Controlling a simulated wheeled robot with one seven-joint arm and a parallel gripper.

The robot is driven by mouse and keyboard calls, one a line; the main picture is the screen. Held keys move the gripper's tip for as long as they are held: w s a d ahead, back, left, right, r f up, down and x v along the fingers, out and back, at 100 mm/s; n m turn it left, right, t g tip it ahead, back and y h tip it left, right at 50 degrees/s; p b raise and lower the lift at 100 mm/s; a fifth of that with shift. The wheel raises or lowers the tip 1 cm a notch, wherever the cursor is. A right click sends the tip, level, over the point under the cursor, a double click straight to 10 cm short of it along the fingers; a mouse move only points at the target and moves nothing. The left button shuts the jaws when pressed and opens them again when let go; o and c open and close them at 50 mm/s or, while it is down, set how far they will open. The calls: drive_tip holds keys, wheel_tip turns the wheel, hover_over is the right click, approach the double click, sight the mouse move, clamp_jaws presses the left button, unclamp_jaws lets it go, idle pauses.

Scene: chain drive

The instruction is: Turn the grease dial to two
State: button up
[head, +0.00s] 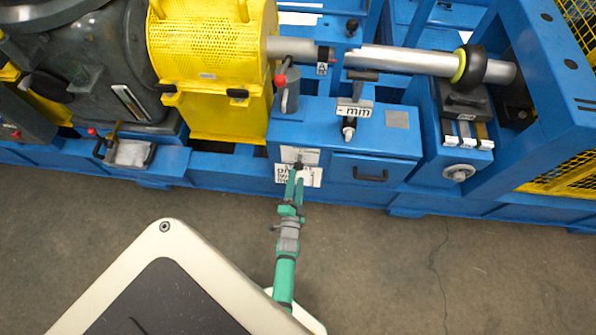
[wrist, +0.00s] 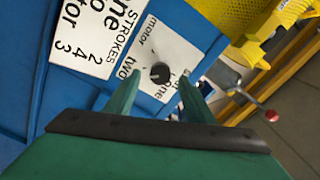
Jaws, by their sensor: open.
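The grease dial is a small black knob (wrist: 160,73) on a white plate (wrist: 172,50) on the blue machine front. The plate carries the words "motor", "two" and "one", the last partly hidden by a finger. My gripper (wrist: 159,77) is open in the wrist view, its green fingers to the left and right of the knob, with gaps to it. I cannot tell which word the knob points to. In the head view my gripper (head: 298,172) reaches the same blue box, and the dark knob (head: 298,164) shows at its fingertips.
A white card (wrist: 95,35) reading "STROKES" with numbers is beside the dial plate. In the head view, a drawer with a dark handle (head: 370,175) is to the right. A grey can with a red knob (head: 287,88) stands above. The floor (head: 400,260) in front is clear.

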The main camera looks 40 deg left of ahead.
drive_tip(key=shift+v, duration=2.65)
